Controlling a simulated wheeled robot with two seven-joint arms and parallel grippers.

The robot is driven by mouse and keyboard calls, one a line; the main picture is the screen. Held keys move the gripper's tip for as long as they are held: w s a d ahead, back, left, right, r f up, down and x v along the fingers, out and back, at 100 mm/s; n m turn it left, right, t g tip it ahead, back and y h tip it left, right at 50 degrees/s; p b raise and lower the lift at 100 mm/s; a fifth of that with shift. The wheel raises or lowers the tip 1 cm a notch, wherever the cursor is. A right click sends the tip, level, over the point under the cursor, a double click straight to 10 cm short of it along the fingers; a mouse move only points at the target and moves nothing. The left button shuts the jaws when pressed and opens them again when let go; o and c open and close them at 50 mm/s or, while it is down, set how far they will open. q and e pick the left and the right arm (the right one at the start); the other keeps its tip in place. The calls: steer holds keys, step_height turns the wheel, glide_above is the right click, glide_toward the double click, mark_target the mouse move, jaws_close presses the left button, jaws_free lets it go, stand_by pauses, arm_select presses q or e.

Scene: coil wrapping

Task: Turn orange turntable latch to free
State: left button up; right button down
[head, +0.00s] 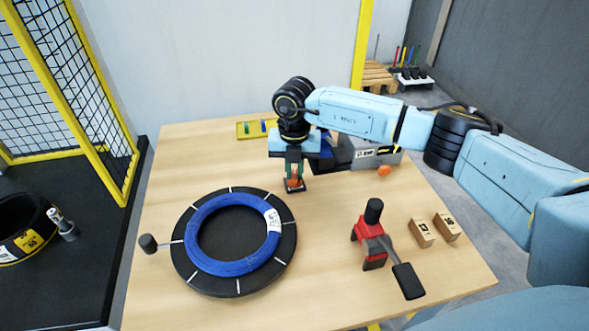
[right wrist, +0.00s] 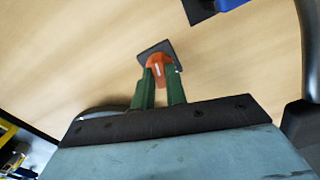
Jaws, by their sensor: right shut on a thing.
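The orange turntable latch (head: 295,184) stands on a small dark base plate on the table, just beyond the upper right rim of the turntable. It also shows in the right wrist view (right wrist: 160,65), with a white mark on its top. My right gripper (head: 294,172) points down and its green fingers are shut on the latch; the fingers partly hide it. The black turntable (head: 283,260) has white rim marks and a side handle with a dark knob (head: 148,243). A blue coil (head: 200,220) with a white label lies flat on it. My left gripper is not in view.
A red tool with a black handle (head: 371,245) stands right of the turntable, near two cardboard boxes (head: 421,232). A yellow tray (head: 246,130) and a grey machine with an orange knob (head: 384,171) are at the back. The table's front left is clear.

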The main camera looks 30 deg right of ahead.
mark_target(294, 174)
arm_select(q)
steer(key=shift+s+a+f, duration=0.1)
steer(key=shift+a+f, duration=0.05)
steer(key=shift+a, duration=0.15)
arm_select(e)
steer(key=shift+r+n, duration=0.1)
steer(key=shift+n, duration=1.2)
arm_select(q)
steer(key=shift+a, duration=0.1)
arm_select(e)
steer(key=c, duration=1.4)
jaws_free()
steer(key=shift+c, duration=0.2)
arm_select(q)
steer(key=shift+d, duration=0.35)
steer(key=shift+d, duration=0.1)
arm_select(e)
steer(key=shift+r, duration=0.2)
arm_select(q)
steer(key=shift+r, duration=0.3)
arm_select(e)
step_height(294, 174, up, 13)
